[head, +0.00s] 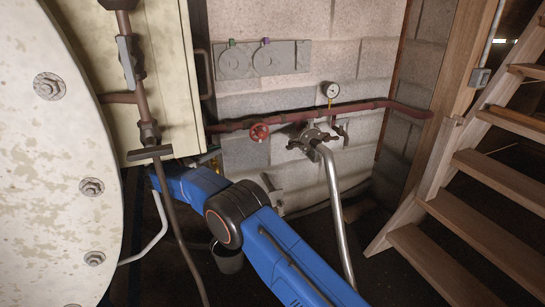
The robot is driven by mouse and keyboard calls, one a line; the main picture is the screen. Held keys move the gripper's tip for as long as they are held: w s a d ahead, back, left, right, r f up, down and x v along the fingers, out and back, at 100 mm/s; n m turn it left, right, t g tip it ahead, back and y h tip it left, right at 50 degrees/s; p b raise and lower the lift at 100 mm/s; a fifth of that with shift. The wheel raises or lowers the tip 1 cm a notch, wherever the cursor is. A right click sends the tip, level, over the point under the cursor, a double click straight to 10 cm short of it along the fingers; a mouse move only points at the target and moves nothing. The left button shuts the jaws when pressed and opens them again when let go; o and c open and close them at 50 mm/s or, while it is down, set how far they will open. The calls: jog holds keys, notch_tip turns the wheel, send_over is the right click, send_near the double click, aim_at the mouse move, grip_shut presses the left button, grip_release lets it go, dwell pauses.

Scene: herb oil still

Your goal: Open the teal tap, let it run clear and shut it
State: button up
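I cannot make out a teal tap in the head view. My blue arm comes up from the bottom right and runs left to below the cream casing (165,60). Its far end passes behind a dark crossbar (150,153) and pipe, and my gripper's fingers cannot be seen. A small brass-coloured fitting (214,156) shows just above the arm, partly hidden by it. A dark bucket (229,262) stands below the arm, partly covered. Whether any water runs cannot be seen.
A red handwheel (259,132) and a gauge (330,90) sit on the red wall pipe (375,105). A grey plate (262,59) has green and purple knobs. A silver pipe (336,205) slopes down to the floor. Wooden stairs (470,215) stand right, a large pale drum (60,150) left.

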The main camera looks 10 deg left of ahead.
jog(key=shift+n+t+y, duration=0.4)
jog(key=shift+n+y, duration=0.1)
jog(key=shift+y, duration=0.1)
jog(key=n+y, duration=0.2)
jog(key=y, duration=0.1)
jog(key=n+t+y, duration=0.1)
jog(key=n+y, duration=0.1)
jog(key=y, duration=0.1)
jog(key=n+t+y, duration=0.1)
jog(key=y, duration=0.1)
jog(key=shift+d+n+y, duration=0.25)
jog(key=shift+n+y, duration=0.15)
jog(key=shift+d+n+g+y, duration=0.1)
jog(key=shift+n+g+y, duration=0.5)
jog(key=shift+n+y, duration=1.35)
jog(key=shift+n+g+y, duration=0.6)
jog(key=shift+n+y, duration=0.55)
jog(key=shift+y, duration=1.5)
jog(key=v, duration=1.7)
jog(key=d+r+g, duration=0.1)
jog(key=d+r, duration=0.1)
jog(key=d, duration=0.4)
jog(key=d+r+h, duration=0.1)
jog(key=d+r, duration=0.2)
jog(key=d, duration=0.3)
jog(key=w+d+r+m+g+h, duration=0.1)
jog(key=d+r, duration=0.1)
jog(key=d, duration=0.4)
jog(key=shift+d+r+g, duration=0.3)
jog(key=shift+r, duration=0.1)
